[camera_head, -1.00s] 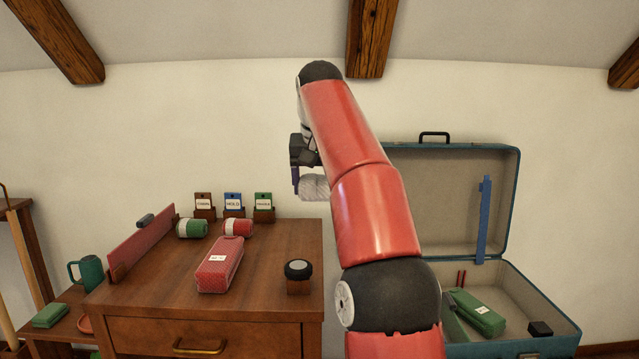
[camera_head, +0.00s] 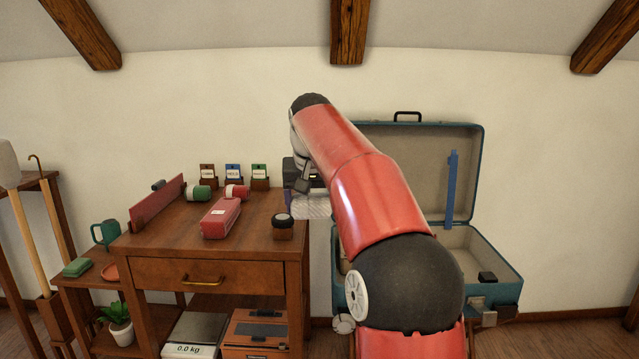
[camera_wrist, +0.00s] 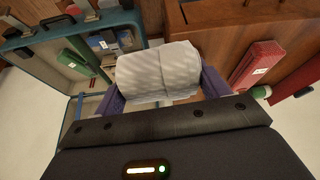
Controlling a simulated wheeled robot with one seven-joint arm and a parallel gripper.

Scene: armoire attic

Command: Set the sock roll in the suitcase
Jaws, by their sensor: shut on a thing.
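The sock roll, a pale grey-white ribbed bundle (camera_wrist: 158,72), is held between the purple fingers of my gripper (camera_wrist: 160,92) in the wrist view. In the head view the roll (camera_head: 314,207) shows partly behind my red arm, just right of the dresser top, with my gripper (camera_head: 298,196) around its left side. The open teal suitcase (camera_head: 484,185) stands right of the dresser, lid up against the wall. Its left interior is hidden by my arm. In the wrist view the suitcase (camera_wrist: 119,18) lies at upper left, beyond the roll, with several things inside.
The dresser (camera_head: 172,235) holds a red case (camera_head: 221,218), a green roll (camera_head: 198,193), a red roll (camera_head: 236,191) and a dark round knob on a wooden block (camera_head: 283,227). A green case (camera_wrist: 66,60) and a black block (camera_head: 487,277) lie in the suitcase.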

